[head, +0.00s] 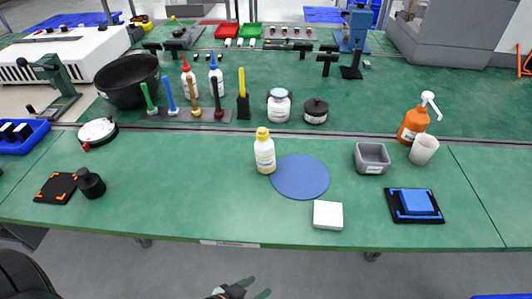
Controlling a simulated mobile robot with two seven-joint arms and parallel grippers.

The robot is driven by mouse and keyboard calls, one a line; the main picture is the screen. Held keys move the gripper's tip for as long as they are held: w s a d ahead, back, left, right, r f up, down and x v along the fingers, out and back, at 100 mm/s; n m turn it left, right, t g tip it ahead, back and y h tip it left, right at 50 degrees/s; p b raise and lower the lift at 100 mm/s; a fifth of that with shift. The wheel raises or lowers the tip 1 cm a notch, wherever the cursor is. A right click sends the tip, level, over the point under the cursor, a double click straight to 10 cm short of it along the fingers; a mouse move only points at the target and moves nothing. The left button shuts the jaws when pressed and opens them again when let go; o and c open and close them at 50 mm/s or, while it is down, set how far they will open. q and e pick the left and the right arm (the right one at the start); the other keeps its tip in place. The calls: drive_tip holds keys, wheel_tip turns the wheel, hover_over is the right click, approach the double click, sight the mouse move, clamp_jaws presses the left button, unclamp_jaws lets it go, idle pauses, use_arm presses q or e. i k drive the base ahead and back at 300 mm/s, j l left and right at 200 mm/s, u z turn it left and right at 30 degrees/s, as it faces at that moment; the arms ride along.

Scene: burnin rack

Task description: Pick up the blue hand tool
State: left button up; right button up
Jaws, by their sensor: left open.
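The blue hand tool (169,94) stands upright in a grey rack (160,116) at the back left of the green table. It stands between a green-handled tool (148,97) on its left and a brown-handled tool (193,94) on its right. A dark red-handled tool (217,98) stands at the rack's right end. My left gripper (255,288) is at the bottom edge of the head view, in front of the table and far from the rack. Its two green fingertips are apart with nothing between them. My right gripper is not in view.
White bottles (189,82) stand behind the rack, and a black bowl (128,82) stands to its left. A yellow-capped bottle (264,154), a blue round mat (300,177) and a white box (328,215) occupy the table's middle. The table's front left-centre is clear.

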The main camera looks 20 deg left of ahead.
sight(174, 111)
drive_tip(key=u, duration=1.4)
